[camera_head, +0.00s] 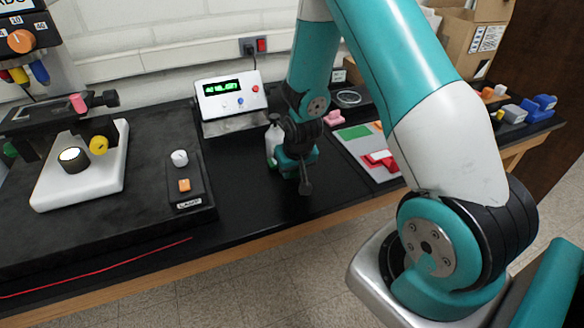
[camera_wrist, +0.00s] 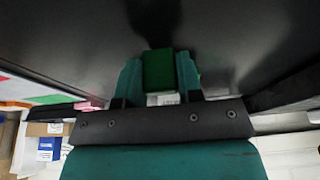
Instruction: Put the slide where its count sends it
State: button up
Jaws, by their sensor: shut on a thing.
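My gripper (camera_wrist: 159,80) is shut on a small dark green block (camera_wrist: 158,70), which sits between its two teal fingers; I cannot tell whether this is the slide's grip. In the head view my gripper (camera_head: 297,170) is low over the black bench, and the held block is hidden there. A white counter box (camera_head: 231,96) stands behind it; its green display (camera_head: 222,87) is lit, but I cannot read it surely. A pale board (camera_head: 350,150) with a green patch (camera_head: 354,132) and a red patch (camera_head: 380,160) lies to the right, partly behind my arm.
A green-and-white bottle (camera_head: 272,144) stands close left of my gripper. A microscope with a white base (camera_head: 103,178) and a lamp switch box (camera_head: 186,182) are at the left. A pink piece (camera_head: 334,117) lies behind the board. Cardboard boxes (camera_head: 470,40) stand at the back right.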

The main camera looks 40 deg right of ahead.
jog(key=shift+f, duration=0.35)
jog(key=shift+f, duration=0.15)
jog(key=o, duration=0.9)
